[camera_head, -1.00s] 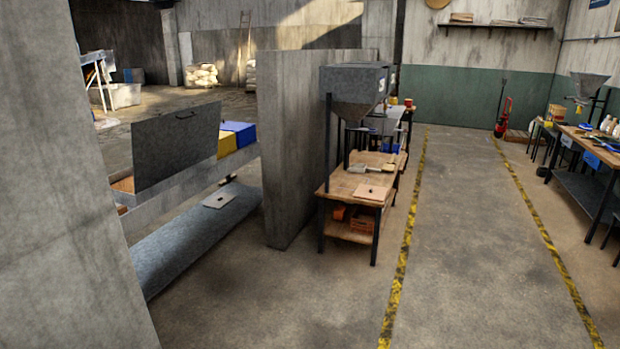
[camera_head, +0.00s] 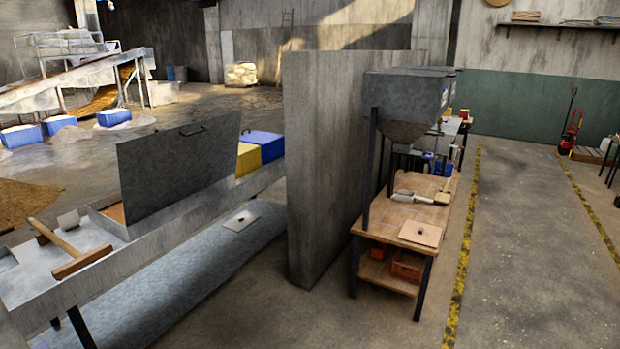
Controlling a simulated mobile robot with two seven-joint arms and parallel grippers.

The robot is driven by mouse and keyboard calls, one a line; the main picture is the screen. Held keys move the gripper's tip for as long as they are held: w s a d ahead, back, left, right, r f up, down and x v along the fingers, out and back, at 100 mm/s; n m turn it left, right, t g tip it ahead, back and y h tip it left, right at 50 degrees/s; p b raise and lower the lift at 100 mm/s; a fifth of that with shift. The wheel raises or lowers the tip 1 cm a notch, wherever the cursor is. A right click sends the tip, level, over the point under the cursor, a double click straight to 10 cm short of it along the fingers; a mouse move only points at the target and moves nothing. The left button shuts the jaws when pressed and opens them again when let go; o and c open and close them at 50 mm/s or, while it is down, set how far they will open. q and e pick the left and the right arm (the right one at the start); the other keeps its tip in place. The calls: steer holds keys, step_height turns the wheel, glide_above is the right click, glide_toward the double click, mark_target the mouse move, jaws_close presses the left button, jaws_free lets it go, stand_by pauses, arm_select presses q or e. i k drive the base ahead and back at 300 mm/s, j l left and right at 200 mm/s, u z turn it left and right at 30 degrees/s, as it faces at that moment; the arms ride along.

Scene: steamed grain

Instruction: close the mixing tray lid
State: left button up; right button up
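A large grey metal lid (camera_head: 178,170) with a dark handle (camera_head: 193,131) on its upper part stands raised, nearly upright, on the long tray bench to the left. I take it for the mixing tray lid. Behind and beside it an orange-brown surface (camera_head: 116,213) shows in the tray. The tray's grey near wall (camera_head: 150,248) runs below the lid. Most of the inside behind the lid is hidden. Neither of my grippers is in view.
A wooden T-shaped tool (camera_head: 70,250) lies across the tray's near end. Yellow (camera_head: 248,159) and blue (camera_head: 264,146) boxes stand beyond the lid. A concrete partition (camera_head: 325,165) separates the tray from a wooden workbench (camera_head: 405,225). The floor aisle (camera_head: 530,240) at the right is clear.

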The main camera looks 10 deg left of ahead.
mark_target(158, 169)
steer(key=i+u, duration=0.25)
steer(key=i, duration=1.35)
steer(key=z, duration=0.4)
steer(key=i+z, duration=0.1)
steer(key=z, duration=0.65)
steer(key=i+j+z, duration=0.1)
steer(key=z, duration=0.3)
steer(key=j+z, duration=0.1)
steer(key=z, duration=9.35)
